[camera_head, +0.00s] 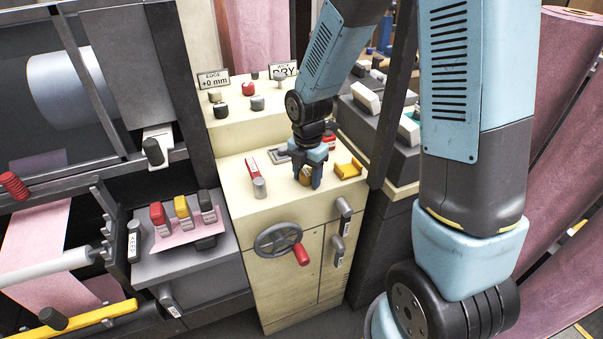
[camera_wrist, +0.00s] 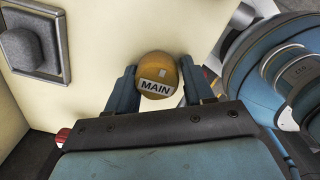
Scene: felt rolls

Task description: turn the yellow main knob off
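The yellow main knob (camera_wrist: 161,70) is round, with a white MAIN label that reads slightly tilted in the wrist view. It stands on the cream console, and a little of it shows between my fingers in the head view (camera_head: 305,176). My gripper (camera_wrist: 160,82) has one finger on each side of the knob, and both appear to touch it. In the head view my gripper (camera_head: 307,175) points down at the console top. The knob's lower part is hidden by the gripper.
Near the gripper on the cream console (camera_head: 240,205) are a yellow bracket-like part (camera_head: 349,169), a red part (camera_head: 252,166) and a grey knob (camera_head: 260,187). A handwheel (camera_head: 278,239) and levers (camera_head: 344,207) stick out of its front. A dark frame post stands close on the right.

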